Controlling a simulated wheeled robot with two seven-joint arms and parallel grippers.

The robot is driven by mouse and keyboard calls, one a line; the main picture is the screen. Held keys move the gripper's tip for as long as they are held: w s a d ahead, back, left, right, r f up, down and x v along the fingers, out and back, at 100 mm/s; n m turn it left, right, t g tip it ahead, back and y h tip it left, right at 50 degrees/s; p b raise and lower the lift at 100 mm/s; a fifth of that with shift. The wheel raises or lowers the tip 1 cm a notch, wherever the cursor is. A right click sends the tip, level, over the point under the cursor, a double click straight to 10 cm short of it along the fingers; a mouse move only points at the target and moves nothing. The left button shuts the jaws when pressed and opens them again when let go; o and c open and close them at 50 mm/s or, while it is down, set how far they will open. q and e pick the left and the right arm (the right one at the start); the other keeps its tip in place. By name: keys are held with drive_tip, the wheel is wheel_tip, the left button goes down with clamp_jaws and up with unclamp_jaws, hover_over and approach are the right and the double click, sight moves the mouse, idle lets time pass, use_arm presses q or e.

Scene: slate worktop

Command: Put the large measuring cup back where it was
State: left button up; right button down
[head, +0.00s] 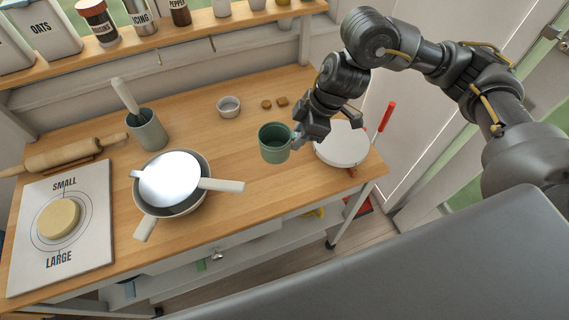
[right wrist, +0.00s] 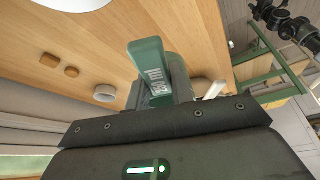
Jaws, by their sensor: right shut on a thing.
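A green measuring cup (head: 274,144) shows in the head view over the right half of the wooden worktop, upright with its mouth up. My right gripper (head: 299,138) is at its right side, shut on its handle. In the right wrist view the green handle (right wrist: 147,60) shows in front of the gripper, with the cup's body mostly hidden. The cup appears to be above the worktop, but the height is hard to tell. My left gripper is not in view.
A small bowl (head: 228,106) and brown pieces (head: 274,103) lie behind. A white mat (head: 90,200) marked SMALL and LARGE is at left.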

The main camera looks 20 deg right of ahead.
drive_tip(key=shift+f, duration=4.45)
drive_tip(key=shift+f, duration=0.15)
drive_tip(key=c, duration=1.2)
unclamp_jaws()
drive_tip(key=shift+d+r, duration=0.1)
drive_tip(key=shift+r, duration=0.3)
drive_tip(key=v, duration=1.1)
drive_tip(key=shift+s+d+r+b, duration=0.1)
drive_tip(key=shift+s+r+b, duration=0.05)
drive_tip(key=shift+r+b, duration=0.15)
